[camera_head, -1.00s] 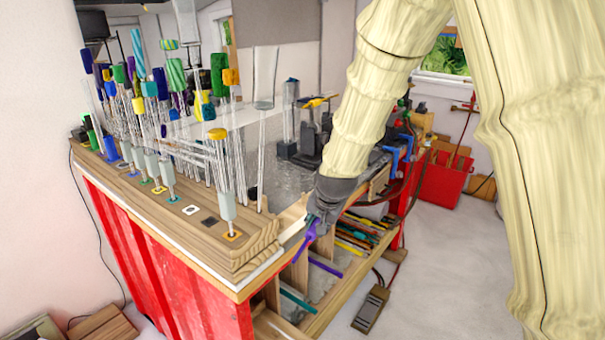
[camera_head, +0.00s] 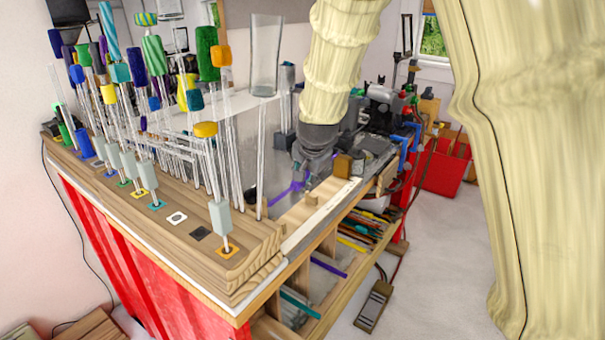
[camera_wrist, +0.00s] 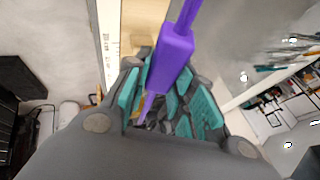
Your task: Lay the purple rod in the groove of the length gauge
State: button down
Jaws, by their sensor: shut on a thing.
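The purple rod (camera_head: 284,190) is in my gripper (camera_head: 304,166) and sticks out of it toward the lower left in the head view. In the wrist view the purple rod (camera_wrist: 175,55) passes between the teal pads of my gripper (camera_wrist: 160,105), a thick block-like part showing above them. A pale wooden gauge board (camera_head: 294,214) with small wooden blocks and a white strip along its edge lies on the bench; it also shows in the wrist view (camera_wrist: 140,22). The rod is over or beside this board; I cannot tell the gap. The groove is not clearly visible.
A wooden rack (camera_head: 200,240) with several upright glass rods and coloured caps stands at left. A tall glass vessel (camera_head: 264,55) rises behind. Below the bench, open compartments hold rods, including another purple rod (camera_head: 328,265). Equipment (camera_head: 380,110) crowds the right rear.

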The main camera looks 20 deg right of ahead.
jog(key=shift+s+d+f+b, duration=0.2)
jog(key=shift+f+b, duration=0.1)
jog(key=shift+f, duration=0.1)
jog(key=b+x, duration=0.1)
jog(key=x, duration=0.3)
jog(key=shift+w+a+f+b, duration=0.1)
jog(key=shift+a+f+b, duration=0.15)
jog(key=shift+b, duration=0.15)
jog(key=shift+f+b, duration=0.25)
jog(key=shift+b, duration=0.05)
jog(key=shift+s+f, duration=0.25)
jog(key=shift+s, duration=0.4)
jog(key=shift+w+f+b, duration=0.25)
jog(key=shift+f+b, duration=0.1)
jog(key=shift+f, duration=0.3)
jog(key=shift+s, duration=0.15)
jog(key=shift+r, duration=0.15)
